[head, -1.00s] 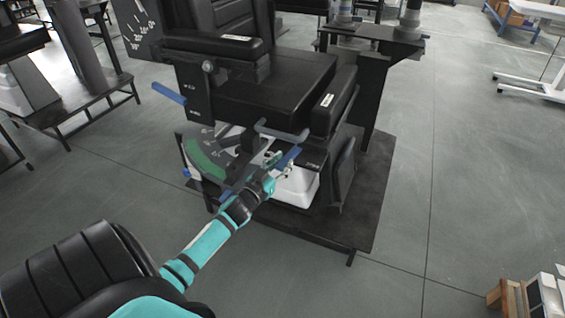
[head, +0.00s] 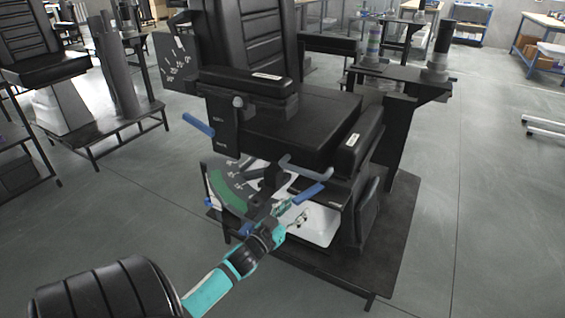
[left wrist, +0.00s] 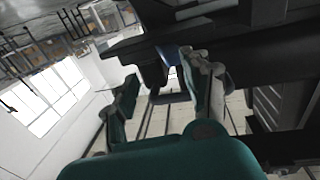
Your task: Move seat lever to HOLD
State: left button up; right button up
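A black seat (head: 270,122) stands on a dark platform. A blue lever (head: 198,125) sticks out to the left of its labelled side panel; the small labels are unreadable. A grey-blue handle (head: 305,168) and a blue handle (head: 308,194) sit under the seat front, near a dial plate with a green band (head: 232,198). I cannot tell which handle is the seat lever. My left gripper (head: 293,212) is open, just below and in front of the blue handle. In the left wrist view its fingers (left wrist: 165,88) are apart, with a blue piece (left wrist: 228,78) partly hidden behind the right finger. My right gripper is not in view.
The platform (head: 395,235) spreads under the seat. A stand with a dark column (head: 437,55) rises behind it on the right. Another seat (head: 45,65) and frames stand at the left. The floor at the right (head: 490,220) is clear.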

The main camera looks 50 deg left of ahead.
pick_arm(q)
jog(key=s+d, duration=0.1)
jog(key=s, duration=0.5)
jog(key=shift+s, duration=0.4)
dwell(0.3)
